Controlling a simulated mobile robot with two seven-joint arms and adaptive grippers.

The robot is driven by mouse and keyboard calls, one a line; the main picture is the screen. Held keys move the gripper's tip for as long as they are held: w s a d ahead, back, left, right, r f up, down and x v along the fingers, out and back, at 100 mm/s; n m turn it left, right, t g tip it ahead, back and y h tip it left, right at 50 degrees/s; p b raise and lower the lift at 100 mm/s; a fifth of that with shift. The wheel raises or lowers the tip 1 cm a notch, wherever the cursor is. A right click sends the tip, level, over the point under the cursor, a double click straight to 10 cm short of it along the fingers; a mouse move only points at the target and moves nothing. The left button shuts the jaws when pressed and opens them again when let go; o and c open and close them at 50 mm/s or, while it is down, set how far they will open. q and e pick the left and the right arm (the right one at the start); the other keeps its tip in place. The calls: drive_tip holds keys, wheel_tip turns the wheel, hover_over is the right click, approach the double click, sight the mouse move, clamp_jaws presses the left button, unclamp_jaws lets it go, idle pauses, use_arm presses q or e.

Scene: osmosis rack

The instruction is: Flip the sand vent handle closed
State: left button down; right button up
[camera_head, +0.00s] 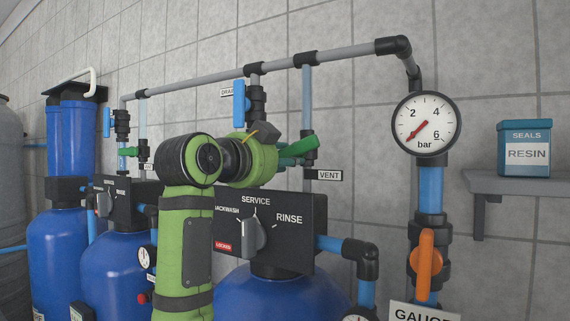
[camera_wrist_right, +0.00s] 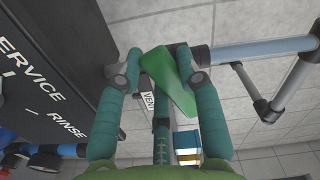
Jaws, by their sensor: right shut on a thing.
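The vent handle is a green lever (camera_head: 299,147) on the pipe beside the VENT label (camera_head: 329,175), behind the black control head. In the right wrist view the green handle (camera_wrist_right: 169,82) lies between the fingers, slanting across the gap. My right gripper (camera_head: 287,153) reaches in from the left, its wrist hiding part of the valve and pipe. In the wrist view its teal fingers (camera_wrist_right: 163,80) are closed in on the handle, near the dark valve body. My left gripper is in neither view.
A black control head (camera_head: 300,232) with a grey knob (camera_head: 254,234) stands just below my wrist. A blue drain handle (camera_head: 239,103) is above it. A pressure gauge (camera_head: 425,124), an orange handle (camera_head: 426,259) and a shelf (camera_head: 520,184) with a blue tin (camera_head: 524,137) are to the right.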

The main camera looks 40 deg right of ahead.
drive_tip(key=shift+w+a+r+m, duration=0.1)
drive_tip(key=shift+r+m, duration=0.15)
drive_tip(key=shift+m, duration=0.75)
drive_tip(key=shift+w+r+m, duration=0.1)
drive_tip(key=shift+r+m, duration=0.15)
drive_tip(key=shift+m, duration=0.75)
drive_tip(key=o, duration=0.9)
drive_tip(key=v, duration=1.1)
drive_tip(key=shift+s+a, duration=0.2)
drive_tip(key=shift+a, duration=0.1)
